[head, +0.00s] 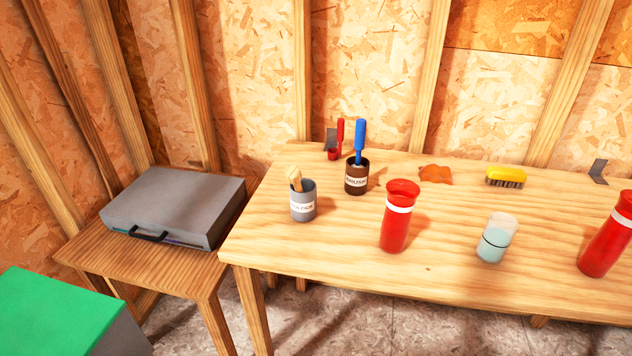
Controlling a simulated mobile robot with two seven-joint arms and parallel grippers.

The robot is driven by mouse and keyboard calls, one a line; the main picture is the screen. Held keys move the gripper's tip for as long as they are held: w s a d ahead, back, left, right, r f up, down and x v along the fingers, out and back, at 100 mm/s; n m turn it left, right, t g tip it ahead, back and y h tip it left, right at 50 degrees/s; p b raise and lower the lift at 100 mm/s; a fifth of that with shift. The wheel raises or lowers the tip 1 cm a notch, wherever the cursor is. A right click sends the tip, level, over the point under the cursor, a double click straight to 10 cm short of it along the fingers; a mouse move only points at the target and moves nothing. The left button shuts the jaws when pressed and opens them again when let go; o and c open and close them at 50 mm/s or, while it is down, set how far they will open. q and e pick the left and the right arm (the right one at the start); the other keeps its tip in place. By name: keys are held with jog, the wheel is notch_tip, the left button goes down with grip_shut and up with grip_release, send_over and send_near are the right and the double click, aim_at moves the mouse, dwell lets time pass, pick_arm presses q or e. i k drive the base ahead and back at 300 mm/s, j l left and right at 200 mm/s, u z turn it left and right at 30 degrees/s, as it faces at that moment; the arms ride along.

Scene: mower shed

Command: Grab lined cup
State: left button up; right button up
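A pale translucent cup (496,239) with a thin dark line around it stands upright near the front edge of the wooden table (290,252). Its lower part looks pale blue. It stands between two red containers, each with a white band: one (396,230) to its left and one (604,245) to its right, cut off by the picture's edge. Neither of my grippers is in view, and nothing touches the cup.
Behind are a grey labelled cup (303,207) with a brush, a dark labelled can (356,179) with a blue-handled tool, an orange piece (435,174), and a yellow brush (505,176). A grey case (175,205) lies on a lower table at left. Table around the lined cup is clear.

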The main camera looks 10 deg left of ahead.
aim_at(500, 230)
jog(key=l+u, duration=0.25)
jog(key=l, duration=0.7)
jog(key=k+l+u, duration=0.2)
jog(key=l, duration=0.75)
jog(key=i+j, duration=0.4)
jog(key=i, duration=0.1)
